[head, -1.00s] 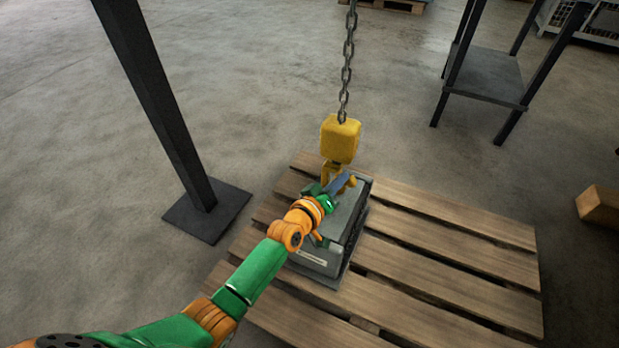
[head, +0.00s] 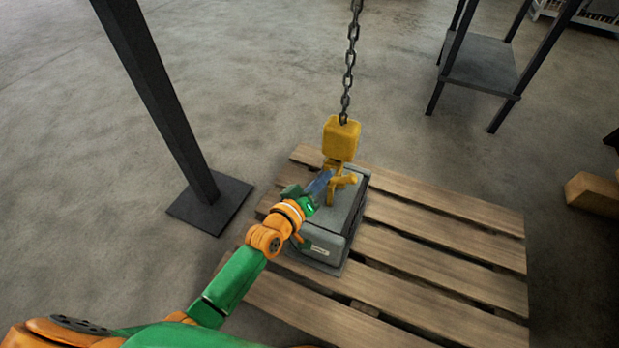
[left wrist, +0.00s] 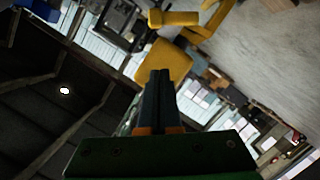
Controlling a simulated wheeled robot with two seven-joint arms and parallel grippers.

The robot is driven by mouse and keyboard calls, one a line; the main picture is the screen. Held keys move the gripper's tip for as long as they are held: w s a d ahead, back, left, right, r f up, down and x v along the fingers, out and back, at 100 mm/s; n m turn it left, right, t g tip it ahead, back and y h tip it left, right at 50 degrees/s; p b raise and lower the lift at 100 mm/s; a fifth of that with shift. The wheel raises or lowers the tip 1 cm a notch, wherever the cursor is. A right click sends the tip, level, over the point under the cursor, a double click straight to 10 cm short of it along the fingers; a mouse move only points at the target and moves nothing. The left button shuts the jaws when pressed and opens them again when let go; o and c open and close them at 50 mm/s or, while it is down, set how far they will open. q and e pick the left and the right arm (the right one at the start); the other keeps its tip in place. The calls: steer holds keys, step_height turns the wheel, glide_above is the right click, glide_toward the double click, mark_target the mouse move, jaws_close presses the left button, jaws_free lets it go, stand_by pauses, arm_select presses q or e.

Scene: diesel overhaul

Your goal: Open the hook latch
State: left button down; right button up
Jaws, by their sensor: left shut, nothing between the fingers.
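The yellow hook block (head: 341,138) hangs from a chain, with its yellow hook (head: 343,183) below it, just above a grey box-shaped load. In the left wrist view the block (left wrist: 168,62) is behind the fingertips and a yellow hook part (left wrist: 174,19) is at the top. My left gripper (head: 325,180) is shut and empty, close to the left side of the hook. In the left wrist view its fingers (left wrist: 160,76) are together. I cannot tell whether they touch the hook. I cannot clearly make out the latch. My right gripper is not in view.
The grey load (head: 343,224) sits on a wooden pallet (head: 440,241). The chain (head: 349,62) rises above the block. A dark post (head: 160,100) stands at left and a metal stand (head: 480,72) at back right. The floor between them is clear.

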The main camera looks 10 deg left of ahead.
arm_select(q)
steer(key=shift+p+v, duration=0.4)
steer(key=shift+v, duration=1.8)
steer(key=shift+d, duration=0.1)
